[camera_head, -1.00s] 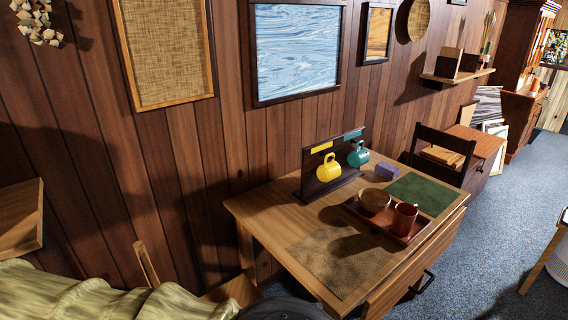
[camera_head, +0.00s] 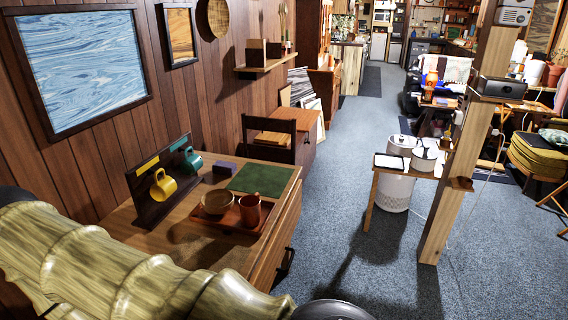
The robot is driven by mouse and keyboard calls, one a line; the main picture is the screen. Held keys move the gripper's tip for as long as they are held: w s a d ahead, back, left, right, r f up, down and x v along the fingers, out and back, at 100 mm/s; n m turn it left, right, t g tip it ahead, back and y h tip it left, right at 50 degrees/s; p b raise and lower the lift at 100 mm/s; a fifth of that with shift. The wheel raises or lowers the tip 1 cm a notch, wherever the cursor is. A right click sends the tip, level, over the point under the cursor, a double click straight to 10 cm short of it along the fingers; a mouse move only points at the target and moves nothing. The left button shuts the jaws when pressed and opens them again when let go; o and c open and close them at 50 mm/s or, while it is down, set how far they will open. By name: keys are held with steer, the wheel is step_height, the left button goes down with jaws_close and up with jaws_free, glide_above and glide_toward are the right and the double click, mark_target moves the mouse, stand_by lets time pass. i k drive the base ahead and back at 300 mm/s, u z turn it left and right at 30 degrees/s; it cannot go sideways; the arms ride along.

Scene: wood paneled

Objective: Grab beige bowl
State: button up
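The beige bowl (camera_head: 216,202) sits on a reddish-brown tray (camera_head: 222,224) on the wooden table, left of centre in the head view. A reddish-brown mug (camera_head: 250,210) stands beside it on the same tray, to its right. My arm crosses the lower left of the view, in front of the near part of the table. My gripper is not in view, so its state does not show.
A rack (camera_head: 150,200) with a yellow mug (camera_head: 163,186) and a teal mug (camera_head: 192,159) stands behind the tray. A green mat (camera_head: 258,180) and a small purple block (camera_head: 224,169) lie near it. A chair (camera_head: 268,140) stands beyond the table.

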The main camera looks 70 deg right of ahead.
mark_target(218, 201)
steer(key=z, duration=1.75)
